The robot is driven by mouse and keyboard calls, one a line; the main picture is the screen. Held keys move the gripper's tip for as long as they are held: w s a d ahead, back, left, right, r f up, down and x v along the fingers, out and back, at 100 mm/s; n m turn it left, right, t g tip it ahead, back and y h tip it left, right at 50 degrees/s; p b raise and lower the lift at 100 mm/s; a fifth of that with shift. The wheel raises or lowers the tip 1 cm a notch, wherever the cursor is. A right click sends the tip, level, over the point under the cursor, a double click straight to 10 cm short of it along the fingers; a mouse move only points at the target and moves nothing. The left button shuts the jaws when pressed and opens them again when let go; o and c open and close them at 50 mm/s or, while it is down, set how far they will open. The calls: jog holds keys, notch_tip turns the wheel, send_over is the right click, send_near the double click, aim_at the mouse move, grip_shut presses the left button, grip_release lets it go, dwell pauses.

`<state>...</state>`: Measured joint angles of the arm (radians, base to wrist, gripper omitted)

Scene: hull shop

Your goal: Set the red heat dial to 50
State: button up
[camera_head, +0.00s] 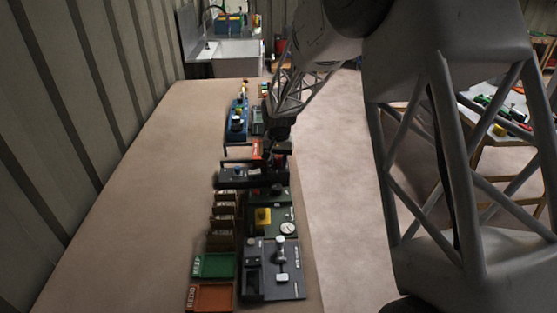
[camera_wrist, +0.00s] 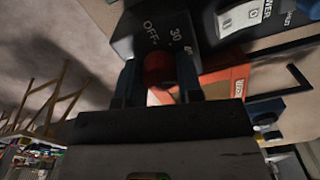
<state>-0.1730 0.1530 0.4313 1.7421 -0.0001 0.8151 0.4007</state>
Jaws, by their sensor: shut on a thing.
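The red heat dial (camera_wrist: 159,70) sits on a dark box (camera_wrist: 143,28) in the wrist view. White marks "OFF" and "30" show on the box face beyond the dial; a further mark is partly hidden by a finger. My gripper (camera_wrist: 160,86) has one finger on each side of the dial and is shut on it. No pointer on the dial can be made out, so its setting cannot be read. In the head view my gripper (camera_head: 270,152) is over the right side of the bench, and the dial is hidden there.
An orange-red block (camera_wrist: 222,82) is right beside the dial box. On the bench (camera_head: 130,200), a green unit with a yellow button (camera_head: 263,216), a dark lever unit (camera_head: 283,285), a green tray (camera_head: 214,266) and an orange tray (camera_head: 210,298) stand nearer. The bench's left side is clear.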

aim_at(279, 159)
jog(key=shift+m, duration=1.6)
jog(key=o, duration=0.9)
jog(key=shift+r, duration=0.1)
jog(key=shift+r, duration=3.85)
